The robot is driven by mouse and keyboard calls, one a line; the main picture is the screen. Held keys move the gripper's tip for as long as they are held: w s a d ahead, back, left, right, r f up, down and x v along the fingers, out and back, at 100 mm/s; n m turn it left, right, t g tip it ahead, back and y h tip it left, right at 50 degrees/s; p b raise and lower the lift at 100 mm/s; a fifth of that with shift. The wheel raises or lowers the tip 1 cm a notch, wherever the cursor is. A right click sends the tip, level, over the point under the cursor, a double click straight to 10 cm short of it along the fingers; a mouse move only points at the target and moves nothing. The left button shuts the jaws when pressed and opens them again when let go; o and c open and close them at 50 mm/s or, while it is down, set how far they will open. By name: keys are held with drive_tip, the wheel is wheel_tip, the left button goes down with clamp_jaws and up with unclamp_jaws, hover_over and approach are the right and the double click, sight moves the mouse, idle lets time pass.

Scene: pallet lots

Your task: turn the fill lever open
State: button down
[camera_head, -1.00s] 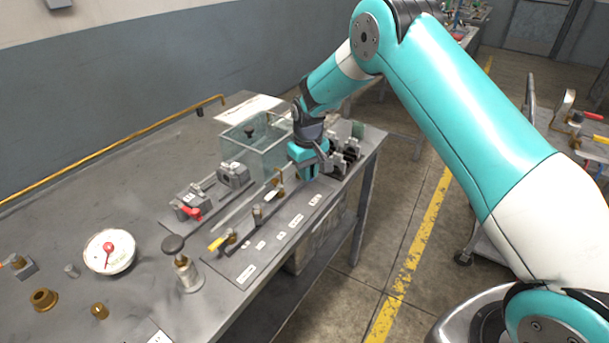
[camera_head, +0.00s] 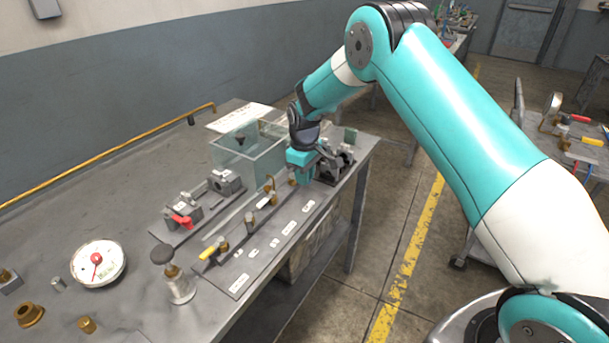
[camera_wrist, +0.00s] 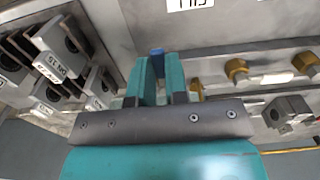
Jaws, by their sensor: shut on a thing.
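My gripper (camera_head: 306,172) is at the far end of the valve panel (camera_head: 238,281), beside the glass tank (camera_head: 222,160). In the wrist view its teal fingers (camera_wrist: 160,72) are close together, with a small blue lever end (camera_wrist: 157,52) showing between their tips. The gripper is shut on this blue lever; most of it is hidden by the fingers. A white label (camera_wrist: 190,4) near it is upside down and cut off, and seems to read FILL. Other panel valves include one with a yellow lever (camera_head: 208,253).
A red-handled valve (camera_head: 181,221) stands behind the panel. A black-knobbed plunger (camera_head: 180,288) and a round gauge (camera_head: 98,263) stand at the near left. Dark clamp blocks (camera_head: 335,167) sit close right of my gripper.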

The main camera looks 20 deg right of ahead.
drive_tip(key=c, duration=1.4)
unclamp_jaws()
wheel_tip(320, 180, up, 18)
drive_tip(key=b, duration=0.2)
drive_tip(key=shift+f, duration=0.25)
drive_tip(key=s+a+r+y, duration=0.1)
drive_tip(key=s+a+r, duration=0.2)
drive_tip(key=s, duration=0.5)
drive_tip(key=s+a+r+y, duration=0.1)
drive_tip(key=s+a+r, duration=0.15)
drive_tip(key=s, duration=0.45)
drive_tip(key=s+a+f+y, duration=0.1)
drive_tip(key=s+a, duration=0.1)
drive_tip(key=s, duration=0.9)
drive_tip(key=s+a+f+y, duration=0.1)
drive_tip(key=s+a, duration=0.1)
drive_tip(key=s, duration=1)
drive_tip(key=shift+a+f, duration=0.2)
drive_tip(key=shift+a, duration=0.05)
